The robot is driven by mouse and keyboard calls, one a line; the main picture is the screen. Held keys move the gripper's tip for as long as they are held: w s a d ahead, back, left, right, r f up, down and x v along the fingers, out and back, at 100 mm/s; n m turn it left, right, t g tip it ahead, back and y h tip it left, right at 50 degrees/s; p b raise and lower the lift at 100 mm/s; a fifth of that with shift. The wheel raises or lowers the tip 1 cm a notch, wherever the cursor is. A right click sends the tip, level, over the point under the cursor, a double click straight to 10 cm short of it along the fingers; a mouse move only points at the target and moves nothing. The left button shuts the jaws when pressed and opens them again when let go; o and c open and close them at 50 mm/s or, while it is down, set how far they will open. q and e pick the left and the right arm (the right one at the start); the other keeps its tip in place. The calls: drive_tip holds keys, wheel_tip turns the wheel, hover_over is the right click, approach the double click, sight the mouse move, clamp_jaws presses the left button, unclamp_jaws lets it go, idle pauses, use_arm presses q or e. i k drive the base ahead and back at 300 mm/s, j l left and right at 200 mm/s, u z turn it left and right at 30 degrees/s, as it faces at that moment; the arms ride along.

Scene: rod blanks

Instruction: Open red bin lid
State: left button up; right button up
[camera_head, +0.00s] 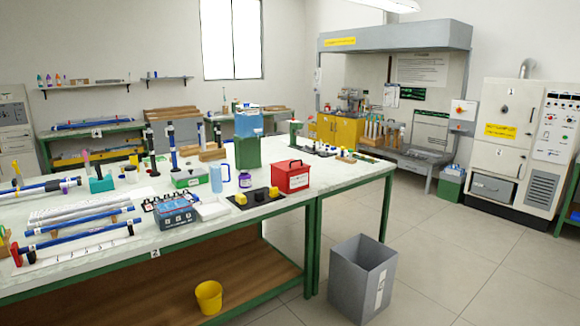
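The red bin (291,182) stands on the white-topped table (343,173), near its front edge and right of the middle. It is a small box with a white label on its front. Its red lid (289,166) looks closed and has a dark handle on top. The inside of the bin is hidden. Neither of my grippers shows in the head view.
A black tray (240,203) with yellow pieces lies left of the bin, and a green container (247,152) stands behind it. Several rods and stands crowd the table's left half. A grey open waste bin (349,292) stands on the floor in front.

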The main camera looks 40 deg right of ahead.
sight(291, 165)
drive_tip(key=i+l, duration=0.2)
drive_tip(key=l, duration=0.15)
drive_tip(key=i+l, duration=0.15)
drive_tip(key=l, duration=0.2)
drive_tip(key=i+l, duration=0.2)
drive_tip(key=l, duration=0.1)
